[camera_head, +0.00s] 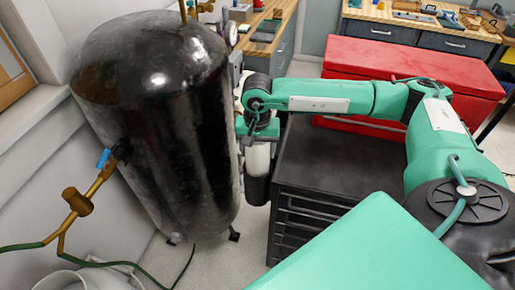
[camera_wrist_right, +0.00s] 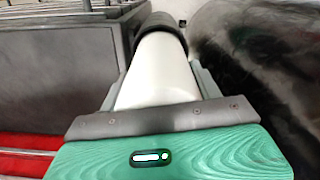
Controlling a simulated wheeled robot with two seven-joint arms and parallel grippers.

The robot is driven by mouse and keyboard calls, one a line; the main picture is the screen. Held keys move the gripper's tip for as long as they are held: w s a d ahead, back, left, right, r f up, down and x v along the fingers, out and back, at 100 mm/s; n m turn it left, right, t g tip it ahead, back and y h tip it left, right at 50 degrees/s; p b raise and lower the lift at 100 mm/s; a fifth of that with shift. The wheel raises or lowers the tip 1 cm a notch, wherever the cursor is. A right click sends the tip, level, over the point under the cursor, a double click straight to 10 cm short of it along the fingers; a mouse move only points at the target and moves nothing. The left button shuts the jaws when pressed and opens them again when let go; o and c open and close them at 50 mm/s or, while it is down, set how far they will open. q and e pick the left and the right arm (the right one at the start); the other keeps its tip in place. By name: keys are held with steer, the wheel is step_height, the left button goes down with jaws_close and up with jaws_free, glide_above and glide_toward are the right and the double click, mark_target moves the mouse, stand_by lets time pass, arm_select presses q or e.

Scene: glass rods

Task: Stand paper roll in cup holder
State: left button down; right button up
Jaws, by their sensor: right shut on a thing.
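The white paper roll (camera_head: 257,160) is upright between the black tank and the dark tool cabinet. My right gripper (camera_head: 259,134) is shut on its upper part. The black cup holder (camera_head: 257,189) is directly below the roll, beside the cabinet. The roll's lower end meets the holder's rim and appears to be inside it; how deep is hidden. The holder also shows around the roll's far end in the wrist view (camera_wrist_right: 164,24). My left gripper is not in view.
The large black tank (camera_head: 150,130) stands close on the left of the roll. The dark tool cabinet (camera_head: 335,160) is close on the right. A red chest (camera_head: 390,68) stands behind my right arm. Workbenches (camera_head: 425,25) line the back.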

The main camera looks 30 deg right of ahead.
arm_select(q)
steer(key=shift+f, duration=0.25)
arm_select(e)
steer(key=shift+f, duration=0.2)
steer(key=o, duration=1.5)
steer(key=shift+c, duration=0.2)
steer(key=shift+r, duration=0.1)
step_height(320, 180, up, 13)
steer(key=b, duration=0.3)
steer(key=shift+r, duration=0.35)
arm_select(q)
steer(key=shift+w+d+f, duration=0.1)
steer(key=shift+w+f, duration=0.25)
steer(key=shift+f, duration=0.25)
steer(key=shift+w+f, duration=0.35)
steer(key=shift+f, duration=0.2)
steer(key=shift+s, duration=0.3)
